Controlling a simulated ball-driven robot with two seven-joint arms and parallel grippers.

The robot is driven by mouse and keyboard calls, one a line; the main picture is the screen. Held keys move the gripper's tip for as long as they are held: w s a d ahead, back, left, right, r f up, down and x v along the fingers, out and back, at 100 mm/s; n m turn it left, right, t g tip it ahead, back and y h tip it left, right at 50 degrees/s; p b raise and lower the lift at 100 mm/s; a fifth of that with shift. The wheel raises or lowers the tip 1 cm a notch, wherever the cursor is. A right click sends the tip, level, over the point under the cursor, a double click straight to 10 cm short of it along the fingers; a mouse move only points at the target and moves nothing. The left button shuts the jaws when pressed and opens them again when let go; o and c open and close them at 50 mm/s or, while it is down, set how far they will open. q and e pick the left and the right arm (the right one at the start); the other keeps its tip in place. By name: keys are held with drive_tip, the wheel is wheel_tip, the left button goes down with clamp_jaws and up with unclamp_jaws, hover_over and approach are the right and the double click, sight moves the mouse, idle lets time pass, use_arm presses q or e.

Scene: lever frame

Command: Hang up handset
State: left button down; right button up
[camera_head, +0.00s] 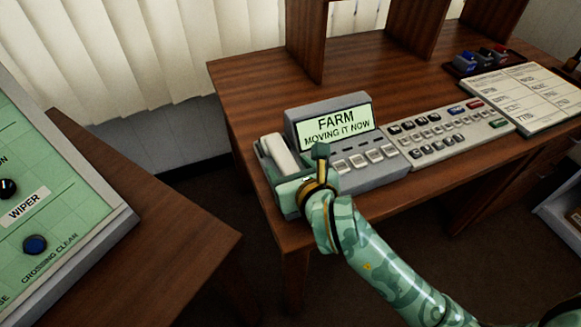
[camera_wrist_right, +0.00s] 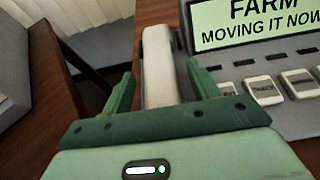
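The white handset (camera_head: 284,155) lies at the left end of the grey phone console (camera_head: 368,179), whose screen reads "FARM MOVING IT NOW". In the right wrist view the handset (camera_wrist_right: 160,62) runs away from me between two green fingers. My right gripper (camera_head: 304,172) is at the handset's near end. In the right wrist view the gripper (camera_wrist_right: 162,84) is open, with a finger on each side of the handset and narrow gaps showing. The handset's near end and much of its cradle are hidden behind the gripper. My left gripper is not in view.
A keypad panel (camera_head: 450,132) and a printed list (camera_head: 525,97) lie to the right on the wooden desk (camera_head: 255,85). Wooden shelf uprights (camera_head: 305,45) stand behind the console. A green panel (camera_head: 60,200) with knobs is at the left. The desk behind the handset is clear.

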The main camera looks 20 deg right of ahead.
use_arm(q)
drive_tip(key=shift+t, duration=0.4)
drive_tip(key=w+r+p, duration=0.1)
drive_tip(key=p, duration=0.1)
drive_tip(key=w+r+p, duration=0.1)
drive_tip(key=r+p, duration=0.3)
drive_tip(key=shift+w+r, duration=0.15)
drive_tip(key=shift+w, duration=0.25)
use_arm(e)
drive_tip(key=v, duration=1.6)
drive_tip(key=shift+s+d, duration=0.1)
drive_tip(key=shift+s, duration=0.05)
drive_tip(key=shift+s, duration=0.1)
